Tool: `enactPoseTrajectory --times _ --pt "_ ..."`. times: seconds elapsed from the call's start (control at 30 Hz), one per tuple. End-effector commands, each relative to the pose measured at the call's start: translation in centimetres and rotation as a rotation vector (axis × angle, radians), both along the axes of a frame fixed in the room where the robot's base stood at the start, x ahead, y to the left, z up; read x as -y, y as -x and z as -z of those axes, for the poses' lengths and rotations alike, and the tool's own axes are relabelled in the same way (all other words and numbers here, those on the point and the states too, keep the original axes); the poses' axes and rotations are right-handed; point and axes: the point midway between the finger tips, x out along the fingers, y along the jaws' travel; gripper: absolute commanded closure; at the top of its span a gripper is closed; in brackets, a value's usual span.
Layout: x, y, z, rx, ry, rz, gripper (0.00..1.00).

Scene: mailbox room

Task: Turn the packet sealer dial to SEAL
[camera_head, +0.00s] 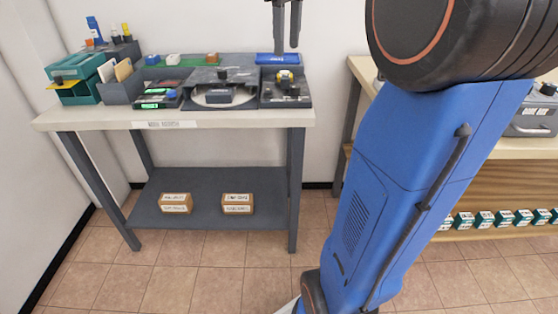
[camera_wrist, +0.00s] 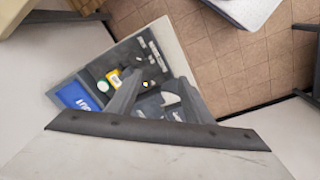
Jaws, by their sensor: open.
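My gripper (camera_head: 287,46) hangs from the top of the head view, its two dark fingers apart and pointing down, with nothing between them. It appears above the right end of the left workbench. In the wrist view, my gripper (camera_wrist: 157,82) shows both fingers spread over a dark tray. A grey device with a black knob (camera_head: 547,89) and white labels stands on the right bench, partly cut off by the picture edge. Its label is too small to read, so I cannot tell whether it is the packet sealer or where its dial points.
The left workbench (camera_head: 60,121) carries a blue tray (camera_head: 278,59), a dark tray (camera_head: 285,99) with a yellow item, a round-plate device (camera_head: 218,97) and a teal box (camera_head: 75,80). Two cartons (camera_head: 237,203) sit on its lower shelf. My blue arm blocks much of the right bench.

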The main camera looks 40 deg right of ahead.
Motion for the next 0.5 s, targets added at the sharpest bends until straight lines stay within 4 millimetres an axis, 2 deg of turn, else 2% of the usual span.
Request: enactPoseTrajectory --times 0.5 --pt "-5.5 4.6 4.5 0.08 0.002 0.078 0.54"
